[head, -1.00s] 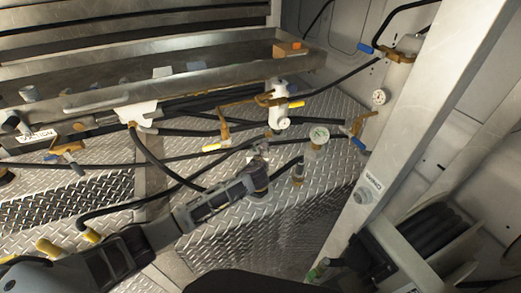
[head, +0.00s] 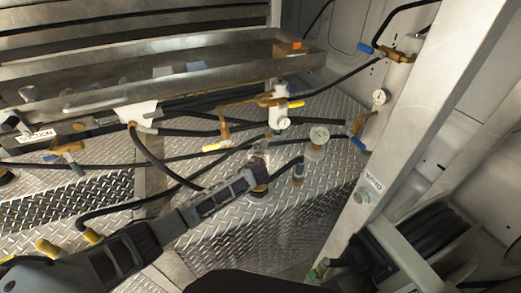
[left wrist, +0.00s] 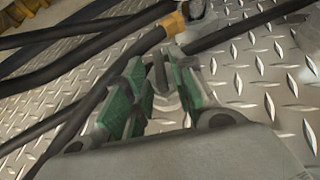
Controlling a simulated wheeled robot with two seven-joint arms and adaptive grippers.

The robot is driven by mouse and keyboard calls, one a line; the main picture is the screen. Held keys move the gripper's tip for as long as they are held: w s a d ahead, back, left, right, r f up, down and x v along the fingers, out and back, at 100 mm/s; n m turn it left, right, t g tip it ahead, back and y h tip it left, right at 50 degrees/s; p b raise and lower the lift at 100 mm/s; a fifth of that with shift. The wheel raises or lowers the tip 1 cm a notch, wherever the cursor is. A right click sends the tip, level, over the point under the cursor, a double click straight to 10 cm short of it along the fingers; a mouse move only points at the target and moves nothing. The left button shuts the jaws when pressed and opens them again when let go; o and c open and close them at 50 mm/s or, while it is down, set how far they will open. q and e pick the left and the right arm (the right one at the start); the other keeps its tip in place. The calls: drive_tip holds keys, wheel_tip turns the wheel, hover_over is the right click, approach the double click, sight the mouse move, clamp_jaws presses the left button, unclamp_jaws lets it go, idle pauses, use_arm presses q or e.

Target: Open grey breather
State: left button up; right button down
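My left gripper (head: 262,163) reaches in from the lower left, beside a small grey fitting (head: 261,149) above the diamond-plate deck. In the left wrist view its green-padded fingers (left wrist: 160,92) stand apart, with a narrow grey upright piece (left wrist: 160,72) between them. I cannot tell whether the pads touch this piece. This grey piece may be the grey breather, but no label shows it. The fingers partly hide its lower part. My right gripper is not in view.
Black hoses (head: 190,158) cross around the gripper. A pale metal post (head: 425,110) and a hose reel (head: 435,235) are at the right.

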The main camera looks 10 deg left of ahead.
use_arm(q)
drive_tip(key=shift+c, duration=0.8)
drive_tip(key=shift+d+n+y, duration=0.15)
drive_tip(key=shift+n+y, duration=0.15)
drive_tip(key=shift+y, duration=0.1)
drive_tip(key=shift+w+d+n+g+y+p, duration=0.15)
drive_tip(key=shift+n+y+p, duration=0.1)
drive_tip(key=shift+n+y, duration=0.3)
drive_tip(key=shift+s+d+n+g+y+p, duration=0.1)
drive_tip(key=shift+n+g+y+p, duration=0.1)
drive_tip(key=shift+n+y, duration=0.3)
drive_tip(key=shift+w+d+n+g+y, duration=0.15)
drive_tip(key=shift+n+g+y, duration=0.2)
drive_tip(key=shift+n+y, duration=0.3)
drive_tip(key=shift+w+d+n+g+y, duration=0.1)
drive_tip(key=shift+n+g+y, duration=0.2)
drive_tip(key=shift+n+y, duration=0.25)
drive_tip(key=shift+y, duration=0.35)
drive_tip(key=o, duration=0.7)
drive_tip(key=shift+v, duration=6)
